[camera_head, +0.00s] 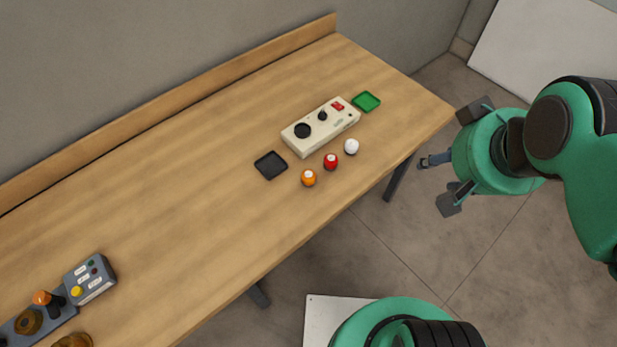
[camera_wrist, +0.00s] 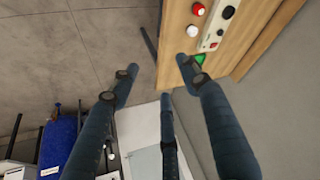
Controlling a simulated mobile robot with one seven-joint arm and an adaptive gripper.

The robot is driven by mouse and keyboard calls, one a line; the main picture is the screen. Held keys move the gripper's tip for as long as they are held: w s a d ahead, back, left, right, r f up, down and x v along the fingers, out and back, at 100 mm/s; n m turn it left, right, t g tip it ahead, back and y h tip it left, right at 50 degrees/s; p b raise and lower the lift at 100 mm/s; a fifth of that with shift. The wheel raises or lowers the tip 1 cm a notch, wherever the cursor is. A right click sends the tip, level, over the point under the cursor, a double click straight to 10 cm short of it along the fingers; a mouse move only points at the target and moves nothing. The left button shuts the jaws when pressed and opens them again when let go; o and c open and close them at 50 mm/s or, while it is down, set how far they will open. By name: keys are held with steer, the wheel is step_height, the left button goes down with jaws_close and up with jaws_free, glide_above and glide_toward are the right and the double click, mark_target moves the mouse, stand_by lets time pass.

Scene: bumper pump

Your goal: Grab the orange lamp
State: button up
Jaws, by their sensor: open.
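The orange lamp (camera_head: 309,178), a small round orange piece with a pale top, stands on the wooden table (camera_head: 190,190) near its front edge. A red lamp (camera_head: 331,161) and a white lamp (camera_head: 351,146) stand in a row to its right. My gripper (camera_head: 448,160) is open and empty, off the table's right end, well apart from the orange lamp. In the wrist view, my spread gripper fingers (camera_wrist: 156,78) show with the red lamp (camera_wrist: 199,9) and white lamp (camera_wrist: 193,31) beyond them. I cannot see the orange lamp there.
A cream control box (camera_head: 320,127) lies behind the lamps, between a black tray (camera_head: 270,165) and a green tray (camera_head: 366,102). A grey button box (camera_head: 90,279) and a joystick unit (camera_head: 42,315) are at the table's lower left. The table's middle is clear.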

steer(key=o, duration=0.4)
steer(key=w+a+f+n+g, duration=0.2)
steer(key=w+a+f, duration=0.35)
steer(key=w, duration=0.25)
steer(key=w+a+f+n+g, duration=0.1)
steer(key=w+a+f, duration=0.3)
steer(key=w+a, duration=0.3)
steer(key=w+a+f+n+g, duration=0.1)
steer(key=w+a+f, duration=0.1)
steer(key=a+f, duration=0.2)
steer(key=w+a+f+n, duration=0.1)
steer(key=a+f, duration=0.3)
steer(key=f, duration=0.4)
steer(key=w+a+f+n+g+b, duration=0.1)
steer(key=w+a+f, duration=0.2)
steer(key=a+f, duration=0.2)
steer(key=shift+w+f+g, duration=0.3)
steer(key=shift+w+f, duration=0.05)
steer(key=shift+f, duration=0.15)
steer(key=shift+f, duration=0.15)
